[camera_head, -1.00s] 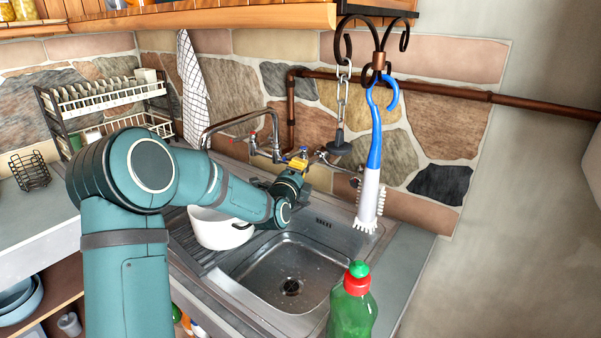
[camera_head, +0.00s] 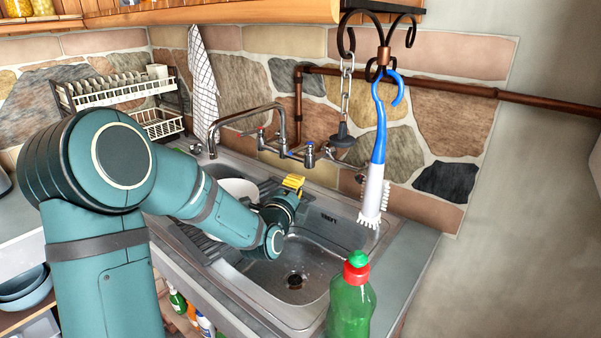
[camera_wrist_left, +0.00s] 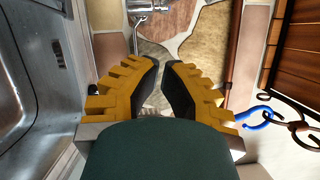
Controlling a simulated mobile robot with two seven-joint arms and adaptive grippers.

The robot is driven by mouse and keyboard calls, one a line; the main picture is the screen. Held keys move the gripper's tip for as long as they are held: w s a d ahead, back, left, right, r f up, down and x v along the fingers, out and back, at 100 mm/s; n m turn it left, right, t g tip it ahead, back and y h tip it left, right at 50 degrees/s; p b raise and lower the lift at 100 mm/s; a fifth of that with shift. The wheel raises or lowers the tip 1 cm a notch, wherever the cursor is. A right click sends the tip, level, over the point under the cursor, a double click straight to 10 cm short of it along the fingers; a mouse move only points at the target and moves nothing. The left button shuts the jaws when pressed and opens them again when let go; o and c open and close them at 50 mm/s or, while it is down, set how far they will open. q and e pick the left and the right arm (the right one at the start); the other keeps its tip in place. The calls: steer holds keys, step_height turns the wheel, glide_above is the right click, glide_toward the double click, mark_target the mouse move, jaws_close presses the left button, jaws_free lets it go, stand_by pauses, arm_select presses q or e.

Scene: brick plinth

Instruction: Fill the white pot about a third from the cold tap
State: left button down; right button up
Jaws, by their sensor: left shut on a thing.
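The white pot (camera_head: 236,187) stands at the left side of the sink, mostly hidden behind my left arm; its inside is not clear. The tap spout (camera_head: 212,138) arches over the pot's side, and I make out no water stream. The cold tap (camera_head: 309,150), marked blue, is on the wall mixer; a red-marked tap (camera_head: 262,134) is left of it. My left gripper (camera_head: 293,182) is in front of and below the cold tap, apart from it. In the left wrist view its yellow fingers (camera_wrist_left: 161,63) are nearly together, with nothing clear between them. My right gripper is not in view.
The sink basin (camera_head: 270,282) is open below my left gripper. A green bottle (camera_head: 349,305) stands at the front right. A brush (camera_head: 375,165) and a plunger on a chain (camera_head: 343,137) hang to the right. A dish rack (camera_head: 110,92) stands back left.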

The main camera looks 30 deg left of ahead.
arm_select(q)
steer(key=shift+w+d+n+g+y+p, duration=0.65)
steer(key=shift+w+d+n+g+y, duration=0.9)
steer(key=shift+d+n+y, duration=2)
steer(key=w+a+r+m+y+b, duration=0.1)
steer(key=w+a+b, duration=0.1)
steer(key=w+a, duration=0.6)
steer(key=a, duration=0.3)
steer(key=shift+w+a, duration=0.15)
steer(key=shift+a, duration=0.05)
steer(key=shift+r+m, duration=0.15)
steer(key=shift+m, duration=0.1)
steer(key=shift+a+p, duration=0.55)
steer(key=shift+a, duration=0.1)
